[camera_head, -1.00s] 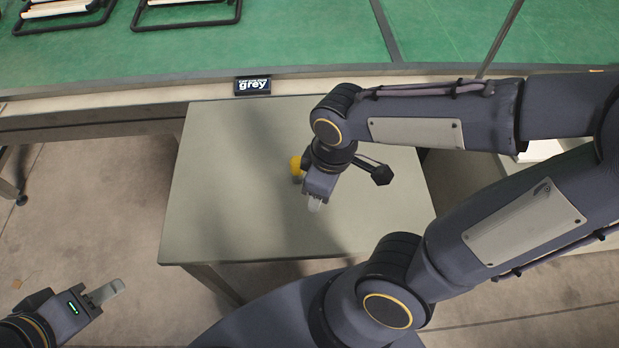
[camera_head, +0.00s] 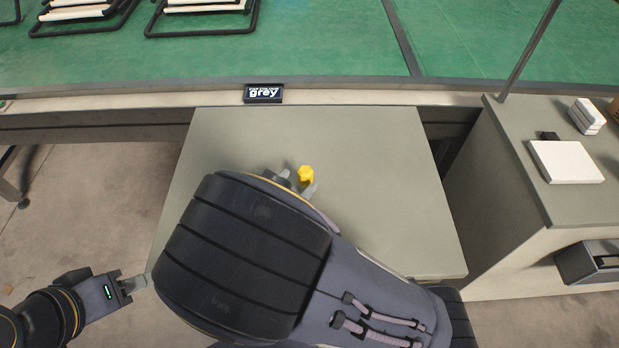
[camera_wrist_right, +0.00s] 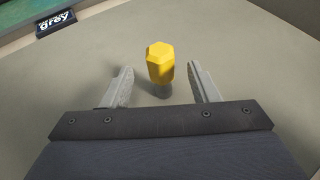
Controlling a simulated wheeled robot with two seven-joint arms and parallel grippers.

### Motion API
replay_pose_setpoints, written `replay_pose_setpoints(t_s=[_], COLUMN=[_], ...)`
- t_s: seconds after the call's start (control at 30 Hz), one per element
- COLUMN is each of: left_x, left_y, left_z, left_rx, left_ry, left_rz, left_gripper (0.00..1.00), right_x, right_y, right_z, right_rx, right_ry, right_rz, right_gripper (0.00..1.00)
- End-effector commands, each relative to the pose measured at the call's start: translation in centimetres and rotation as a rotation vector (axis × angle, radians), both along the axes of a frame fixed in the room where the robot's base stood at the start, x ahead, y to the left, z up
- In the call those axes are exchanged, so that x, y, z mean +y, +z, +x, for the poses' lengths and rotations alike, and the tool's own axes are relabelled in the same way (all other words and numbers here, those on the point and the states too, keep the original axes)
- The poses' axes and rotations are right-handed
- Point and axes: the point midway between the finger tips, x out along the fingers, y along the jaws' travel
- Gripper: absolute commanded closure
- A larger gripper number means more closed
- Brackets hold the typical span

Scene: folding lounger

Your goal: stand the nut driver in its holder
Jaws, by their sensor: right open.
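The yellow-topped thing (camera_head: 306,174), which looks like the nut driver's handle, stands upright on the grey table (camera_head: 400,235). In the right wrist view the yellow handle (camera_wrist_right: 160,62) rises from a short grey part (camera_wrist_right: 161,90) at the table; I cannot tell whether that is a holder. My right gripper (camera_wrist_right: 160,88) is open, with one finger on each side of it and gaps between. In the head view my right gripper (camera_head: 296,183) is mostly hidden behind my arm. My left gripper (camera_head: 136,285) is at the lower left, off the table; its jaw opening is unclear.
A black sign reading "grey" (camera_head: 263,94) stands on the ledge behind the table. A side counter (camera_head: 560,205) at the right carries a white box (camera_head: 565,161) and small white blocks (camera_head: 587,117). Folded loungers (camera_head: 205,15) lie on the green surface behind.

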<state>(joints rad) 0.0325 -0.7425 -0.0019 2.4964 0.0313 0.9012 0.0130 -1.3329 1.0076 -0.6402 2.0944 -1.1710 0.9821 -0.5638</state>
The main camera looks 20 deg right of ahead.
Motion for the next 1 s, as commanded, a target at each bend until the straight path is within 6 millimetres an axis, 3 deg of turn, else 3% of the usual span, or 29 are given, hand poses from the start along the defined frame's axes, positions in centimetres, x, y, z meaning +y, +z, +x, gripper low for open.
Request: replay_pose_setpoints(t_s=[0.4, 0.77, 1.0], left_x=[0.0, 0.0, 0.0], left_y=[-0.6, -0.6, -0.6], left_z=[0.0, 0.0, 0.0], left_rx=[0.000, 0.000, 0.000], left_ry=[0.000, 0.000, 0.000], left_rz=[0.000, 0.000, 0.000], left_gripper=[0.60, 0.60, 0.60], right_x=[-3.7, -4.3, -4.3], right_y=[-2.9, -3.2, -3.2], right_z=[3.4, 4.1, 4.0], right_rx=[0.002, 0.002, 0.003], right_ry=[-0.009, -0.005, -0.005], right_rz=[0.002, 0.005, 0.006], right_gripper=[0.45, 0.45, 0.77])
